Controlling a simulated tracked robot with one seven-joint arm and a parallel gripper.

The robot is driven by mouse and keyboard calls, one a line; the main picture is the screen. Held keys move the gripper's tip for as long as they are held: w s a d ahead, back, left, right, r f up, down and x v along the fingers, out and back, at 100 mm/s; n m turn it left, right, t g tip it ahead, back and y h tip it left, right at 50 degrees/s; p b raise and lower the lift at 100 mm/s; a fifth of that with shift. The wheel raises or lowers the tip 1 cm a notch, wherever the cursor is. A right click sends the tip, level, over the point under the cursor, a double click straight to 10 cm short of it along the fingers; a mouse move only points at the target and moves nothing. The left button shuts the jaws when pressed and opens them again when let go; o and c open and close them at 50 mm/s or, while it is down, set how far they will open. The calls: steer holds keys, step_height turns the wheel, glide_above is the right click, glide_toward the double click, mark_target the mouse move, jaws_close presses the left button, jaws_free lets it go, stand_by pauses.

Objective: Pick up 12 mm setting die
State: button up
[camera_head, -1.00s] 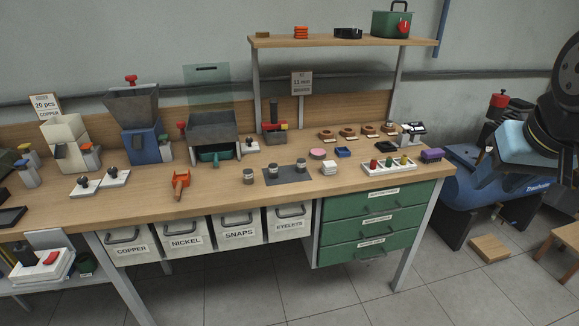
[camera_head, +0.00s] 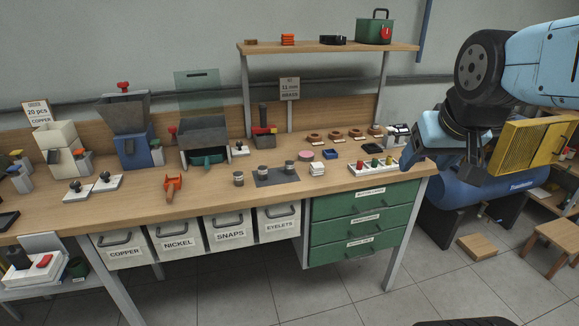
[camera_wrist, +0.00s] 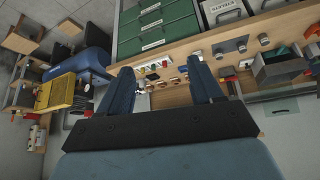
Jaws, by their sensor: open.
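No 12 mm label is readable, so I cannot tell which piece is the 12 mm setting die. A white rack (camera_head: 373,168) with red, green and yellow upright pieces stands at the bench's right front. Small grey cylinders (camera_head: 263,171) stand mid-bench, some on a dark mat (camera_head: 276,178). Brown ring-like pieces (camera_head: 335,136) sit in a row behind. The rack also shows in the wrist view (camera_wrist: 153,66), seen between the fingers. My gripper (camera_head: 441,164) is open and empty at the bench's right end; its spread fingers show in the wrist view (camera_wrist: 161,82).
The wooden bench (camera_head: 215,205) carries hoppers, a green scoop and an orange tool at left. A raised shelf (camera_head: 330,47) stands behind. Green drawers (camera_head: 362,223) are below the right end. A blue tank (camera_head: 470,200) and yellow case (camera_head: 535,142) are at right.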

steer(key=w+a+f+n+t, duration=0.1)
steer(key=w+f, duration=0.1)
steer(key=w, duration=0.5)
steer(key=w+a+f+t, duration=0.1)
steer(key=w+f+t, duration=0.1)
steer(key=w, duration=0.5)
steer(key=n+t+y, duration=0.4)
steer(key=t+y, duration=0.3)
steer(key=y, duration=0.1)
glide_toward(292, 165)
steer(key=x, duration=0.3)
steer(key=shift+w+a+f, duration=0.1)
steer(key=shift+w+f, duration=0.1)
steer(key=shift+w, duration=0.05)
steer(key=shift+r+x, duration=0.2)
steer(key=shift+x, duration=2.7)
steer(key=shift+c, duration=0.4)
jaws_close()
